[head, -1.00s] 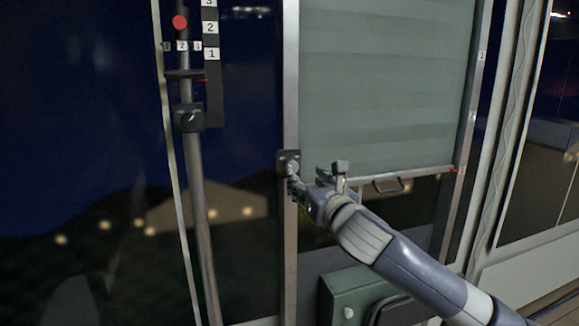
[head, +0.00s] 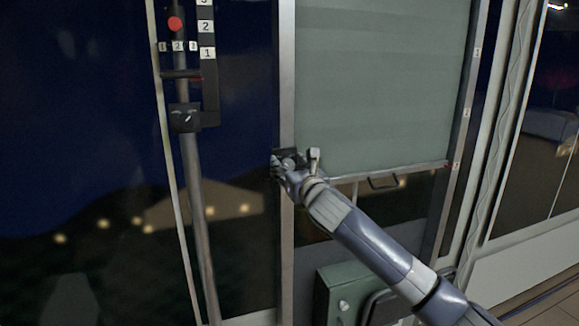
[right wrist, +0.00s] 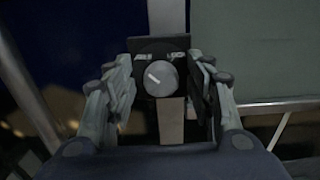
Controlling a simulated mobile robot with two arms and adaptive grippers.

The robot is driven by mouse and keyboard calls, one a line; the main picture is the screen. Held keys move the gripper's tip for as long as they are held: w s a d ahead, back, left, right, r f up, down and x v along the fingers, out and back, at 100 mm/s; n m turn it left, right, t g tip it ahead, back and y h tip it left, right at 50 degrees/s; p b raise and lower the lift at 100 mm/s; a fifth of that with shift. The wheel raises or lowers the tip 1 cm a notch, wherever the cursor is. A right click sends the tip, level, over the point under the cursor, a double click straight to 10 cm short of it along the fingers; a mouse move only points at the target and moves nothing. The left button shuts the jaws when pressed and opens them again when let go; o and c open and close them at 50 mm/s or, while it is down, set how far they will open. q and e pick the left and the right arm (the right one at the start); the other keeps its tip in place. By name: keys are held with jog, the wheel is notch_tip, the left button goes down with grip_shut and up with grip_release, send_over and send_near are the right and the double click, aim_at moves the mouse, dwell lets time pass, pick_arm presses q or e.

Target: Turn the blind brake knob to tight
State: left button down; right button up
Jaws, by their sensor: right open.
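The blind brake knob (right wrist: 161,78) is a round grey knob with a white pointer line, on a dark plate with two small pale labels above it. Its pointer line is toward the upper left; the label text is too small to read. My right gripper (right wrist: 162,64) is open, with its fingers on either side of the knob; contact cannot be told. In the head view my right gripper (head: 283,168) covers most of the knob's plate on the metal post. The grey-green blind (head: 385,80) hangs partly lowered to the right. My left gripper is not in view.
A pole with another dark knob box (head: 185,118), number tags and a red ball (head: 175,24) stands to the left. The blind's bottom bar has a handle (head: 384,183). A green box (head: 343,290) is below my right arm. A cable runs down the wall at right.

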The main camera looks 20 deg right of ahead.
jog(key=c, duration=1.1)
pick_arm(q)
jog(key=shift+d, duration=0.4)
pick_arm(e)
jog(key=shift+o, duration=0.2)
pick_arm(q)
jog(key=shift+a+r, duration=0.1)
pick_arm(e)
jog(key=shift+r+m+p, duration=0.1)
jog(key=shift+m+p, duration=0.7)
jog(key=shift+m, duration=0.4)
jog(key=m+p, duration=0.1)
jog(key=m, duration=0.2)
jog(key=shift+d+m, duration=0.1)
jog(key=shift+m, duration=0.2)
jog(key=m+p, duration=0.1)
jog(key=m, duration=0.4)
jog(key=shift+m+p, duration=0.3)
jog(key=shift+p, duration=0.05)
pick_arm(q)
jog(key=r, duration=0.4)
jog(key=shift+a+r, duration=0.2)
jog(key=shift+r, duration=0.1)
pick_arm(e)
jog(key=m, duration=0.6)
jog(key=shift+d+f, duration=0.1)
jog(key=shift+f, duration=0.1)
jog(key=shift+m, duration=0.3)
